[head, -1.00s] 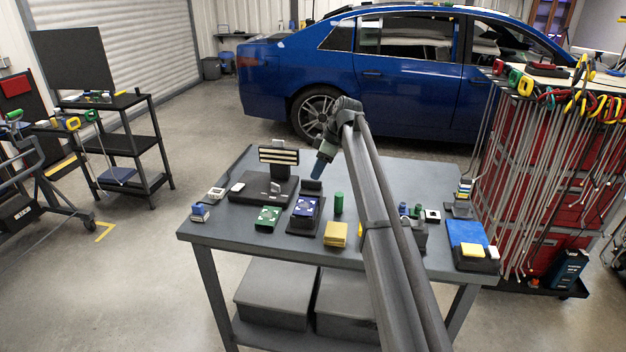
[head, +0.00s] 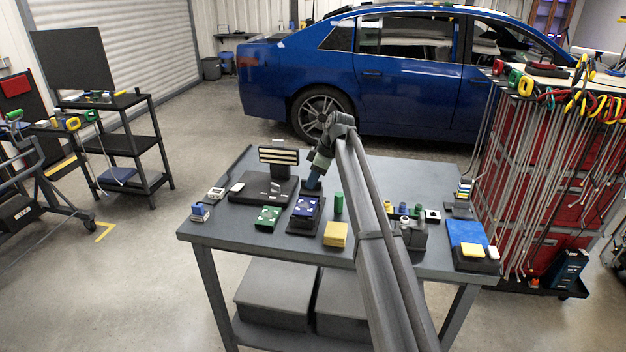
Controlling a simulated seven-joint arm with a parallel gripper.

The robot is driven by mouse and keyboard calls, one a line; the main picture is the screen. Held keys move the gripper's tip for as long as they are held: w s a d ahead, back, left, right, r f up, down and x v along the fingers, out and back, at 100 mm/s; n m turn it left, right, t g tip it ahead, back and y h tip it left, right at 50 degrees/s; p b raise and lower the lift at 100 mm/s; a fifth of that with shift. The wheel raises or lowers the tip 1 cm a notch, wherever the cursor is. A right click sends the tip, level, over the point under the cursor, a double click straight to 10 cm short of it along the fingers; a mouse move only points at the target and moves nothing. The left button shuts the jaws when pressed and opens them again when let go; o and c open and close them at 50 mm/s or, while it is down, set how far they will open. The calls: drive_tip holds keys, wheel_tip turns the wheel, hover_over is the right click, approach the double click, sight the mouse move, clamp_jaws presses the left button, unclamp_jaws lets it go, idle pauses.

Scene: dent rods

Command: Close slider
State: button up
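Just in front is a dark box with a blue-purple patterned top (head: 306,206). To the left is a black base (head: 246,194) with a small light handle (head: 275,187) and an upright striped panel (head: 279,157). I cannot tell for sure which of these is the slider, or whether my gripper touches anything. The fingers are too small to tell open from shut.
A green patterned block (head: 267,217), a green cylinder (head: 338,203) and a yellow block (head: 336,234) stand near on the grey table (head: 215,231). The table's front edge is mostly clear.

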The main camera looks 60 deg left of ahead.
clamp_jaws()
drive_tip(key=shift+s+d+f, duration=0.1)
drive_tip(key=shift+s+d, duration=0.75)
drive_tip(key=shift+d, duration=0.1)
drive_tip(key=shift+o, duration=2)
unclamp_jaws()
drive_tip(key=shift+o, duration=0.3)
